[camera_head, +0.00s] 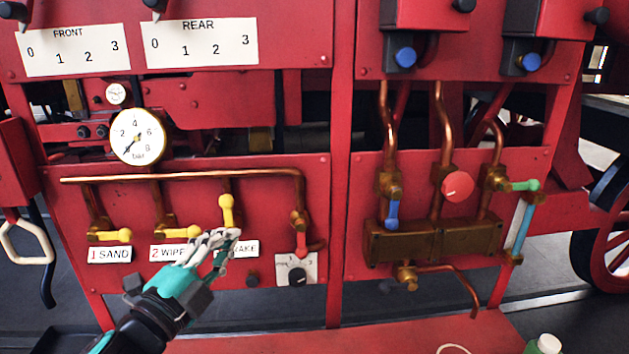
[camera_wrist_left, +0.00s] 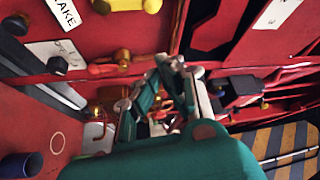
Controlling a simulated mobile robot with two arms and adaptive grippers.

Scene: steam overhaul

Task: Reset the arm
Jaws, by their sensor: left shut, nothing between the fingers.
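My left gripper (camera_head: 226,238) reaches in from the lower left in the head view. Its fingers are together with nothing between them. They are in front of the third label, hiding part of its word, just below the upright yellow lever (camera_head: 227,211). I cannot tell whether they touch the lever. In the left wrist view the gripper (camera_wrist_left: 172,66) points toward the red panel (camera_wrist_left: 130,25), with a red lever (camera_wrist_left: 112,68) beside it. My right gripper is not in view.
Two yellow levers (camera_head: 109,235) (camera_head: 182,232) lie sideways at left under a copper pipe (camera_head: 180,177). A red lever (camera_head: 301,243) hangs above a black knob (camera_head: 296,276). A gauge (camera_head: 137,136) is above. Blue, red and green valve handles are at right. A red ledge (camera_head: 350,338) runs below.

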